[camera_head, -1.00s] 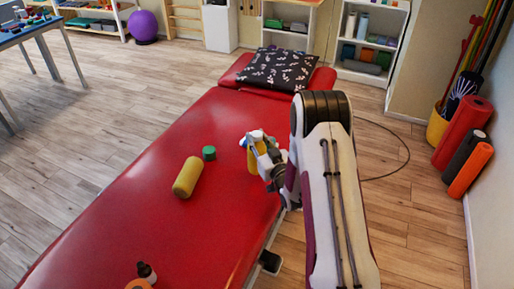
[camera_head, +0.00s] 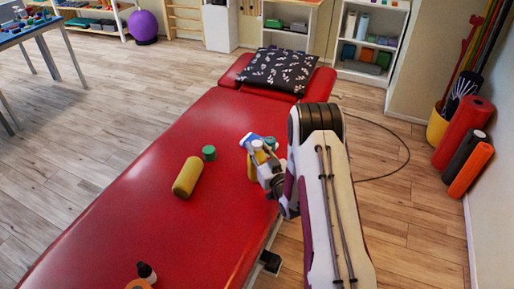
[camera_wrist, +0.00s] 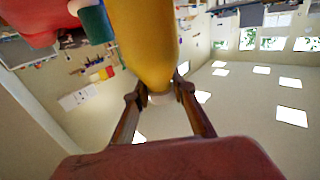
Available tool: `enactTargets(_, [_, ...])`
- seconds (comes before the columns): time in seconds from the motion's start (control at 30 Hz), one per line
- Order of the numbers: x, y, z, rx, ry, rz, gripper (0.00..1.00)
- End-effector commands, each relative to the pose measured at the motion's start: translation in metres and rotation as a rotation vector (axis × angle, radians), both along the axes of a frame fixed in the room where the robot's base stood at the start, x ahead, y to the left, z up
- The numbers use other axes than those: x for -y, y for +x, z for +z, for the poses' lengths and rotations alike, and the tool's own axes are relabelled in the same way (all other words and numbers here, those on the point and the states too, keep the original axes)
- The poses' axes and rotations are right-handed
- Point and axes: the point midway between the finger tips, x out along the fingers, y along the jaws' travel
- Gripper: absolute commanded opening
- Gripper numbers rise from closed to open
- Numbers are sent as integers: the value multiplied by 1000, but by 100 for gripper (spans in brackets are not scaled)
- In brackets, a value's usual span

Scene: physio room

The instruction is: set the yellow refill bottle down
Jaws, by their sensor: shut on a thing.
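The yellow refill bottle (camera_head: 252,170) is at the right side of the red treatment table, in the head view, partly hidden by my gripper (camera_head: 266,160). In the wrist view the bottle's yellow body (camera_wrist: 145,40) fills the top middle, and its pale narrow end lies between the two fingers of my gripper (camera_wrist: 162,92). My gripper is shut on the bottle. The red table (camera_head: 150,210) lies beneath and around it. I cannot tell whether the bottle's base touches the table.
A yellow roller (camera_head: 187,177) lies on the table to the left, with a green cylinder (camera_head: 209,152) next to it. A dark-capped bottle (camera_head: 147,272) and an orange ring (camera_head: 137,285) are at the near end. A patterned pillow (camera_head: 278,70) lies at the far end.

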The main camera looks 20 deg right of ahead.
Motion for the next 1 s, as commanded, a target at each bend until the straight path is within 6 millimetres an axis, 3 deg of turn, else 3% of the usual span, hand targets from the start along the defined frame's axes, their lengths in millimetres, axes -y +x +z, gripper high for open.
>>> enactTargets(0.2, [0, 0, -1, 3, 0, 0, 0])
enactTargets(0.23, [0, 0, -2, -1, 0, 0, 32])
enactTargets(0.27, [0, 0, -2, -1, 0, 0, 40])
enactTargets(0.3, [0, 0, -2, -1, 0, 0, 41])
enactTargets(0.77, [0, 0, 0, 0, 0, 0, 41])
enactTargets(1.0, [1, -15, 0, -2, 0, 0, 41])
